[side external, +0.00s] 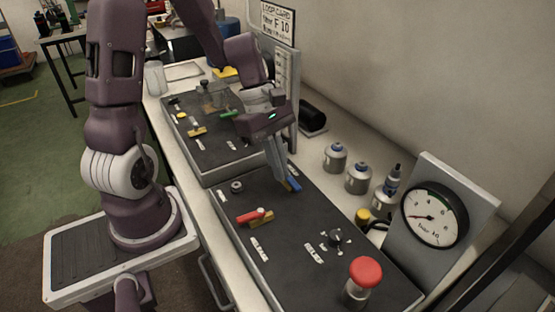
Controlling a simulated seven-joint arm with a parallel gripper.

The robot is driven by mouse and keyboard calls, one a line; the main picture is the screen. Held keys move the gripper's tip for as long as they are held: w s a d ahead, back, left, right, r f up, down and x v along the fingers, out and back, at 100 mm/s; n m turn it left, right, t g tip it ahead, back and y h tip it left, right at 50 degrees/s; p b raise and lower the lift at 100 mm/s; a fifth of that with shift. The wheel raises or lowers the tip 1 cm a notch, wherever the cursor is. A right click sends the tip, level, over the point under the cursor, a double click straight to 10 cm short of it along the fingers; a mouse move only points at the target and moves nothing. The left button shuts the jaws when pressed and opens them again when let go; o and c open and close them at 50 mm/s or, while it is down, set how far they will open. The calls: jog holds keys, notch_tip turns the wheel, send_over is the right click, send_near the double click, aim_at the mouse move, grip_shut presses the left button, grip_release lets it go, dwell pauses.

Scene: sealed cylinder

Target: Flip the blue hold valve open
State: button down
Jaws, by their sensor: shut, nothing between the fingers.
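The blue valve handle (294,185) is on the dark panel (318,213), near its far right edge. My gripper (282,182) points down at the blue handle, with its fingertips right beside it; I cannot tell whether they touch. The fingers are shut with nothing between them. The valve's base is partly hidden by my fingers. A red lever with a yellow part (257,217) sits on the same panel, nearer the front left.
A red mushroom button (365,271) stands tall at the near end. A dial gauge (434,213) stands at the right, with several metal canisters (357,178) behind the panel. A second dark panel (205,150) with yellow and green levers lies farther back.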

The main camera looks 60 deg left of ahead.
jog(key=v, duration=0.4)
jog(key=shift+a+r, duration=0.15)
jog(key=shift+r, duration=0.2)
jog(key=s+d+r+m+t+y, duration=0.4)
jog(key=s+r+m, duration=0.6)
jog(key=m, duration=1)
jog(key=shift+s+d+r+m+t, duration=0.35)
jog(key=shift+s+d, duration=0.15)
jog(key=shift+s, duration=0.75)
